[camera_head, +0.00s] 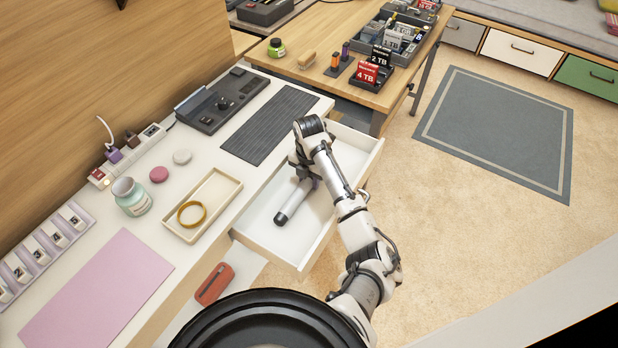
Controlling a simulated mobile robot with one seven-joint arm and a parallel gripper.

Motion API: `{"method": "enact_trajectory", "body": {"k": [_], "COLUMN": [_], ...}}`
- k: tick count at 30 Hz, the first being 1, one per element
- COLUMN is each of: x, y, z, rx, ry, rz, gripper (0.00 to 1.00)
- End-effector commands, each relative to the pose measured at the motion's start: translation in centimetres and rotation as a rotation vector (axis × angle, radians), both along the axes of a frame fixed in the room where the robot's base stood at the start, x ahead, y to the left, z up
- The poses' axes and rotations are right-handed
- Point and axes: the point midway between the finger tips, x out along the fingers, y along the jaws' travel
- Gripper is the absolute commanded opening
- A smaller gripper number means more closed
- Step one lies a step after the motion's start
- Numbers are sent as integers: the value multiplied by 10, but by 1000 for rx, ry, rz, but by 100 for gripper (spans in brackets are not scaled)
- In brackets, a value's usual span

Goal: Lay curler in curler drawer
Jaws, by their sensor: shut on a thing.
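The curler (293,203) is a grey and dark rod with a pale end. It lies slanted over the floor of the open white drawer (262,238), inside its walls. I cannot tell whether it touches the drawer floor. My gripper (309,181) is over the drawer, shut on the curler at its far end. My wrist and arm hide the fingertips and that end of the curler.
A white desk carries a cream tray (184,233) with a gold ring, a dark ribbed mat (270,124) and a black console (222,100). A red case (214,284) lies below the desk's front edge. A wooden table (320,75) stands beyond the drawer.

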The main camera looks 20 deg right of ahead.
Motion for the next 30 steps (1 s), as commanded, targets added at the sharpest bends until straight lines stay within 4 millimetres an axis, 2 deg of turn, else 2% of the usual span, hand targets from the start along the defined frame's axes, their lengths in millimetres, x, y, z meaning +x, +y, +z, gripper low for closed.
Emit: {"method": "enact_trajectory", "body": {"k": [5, 6, 10, 17, 22, 26, 30], "x": [0, 0, 0, 0, 1, 1, 2], "y": [0, 0, 0, 0, 0, 0, 0], "z": [-3, -2, -2, -2, 6, 27, 58], "rx": [1, 0, 0, 0, 0, -1, -1], "ry": [-1, 0, 0, 0, -2, -4, -5], "rz": [-1, -1, 0, 0, 0, 1, 2], "gripper": [0, 39, 56, 56, 56, 56, 56]}}
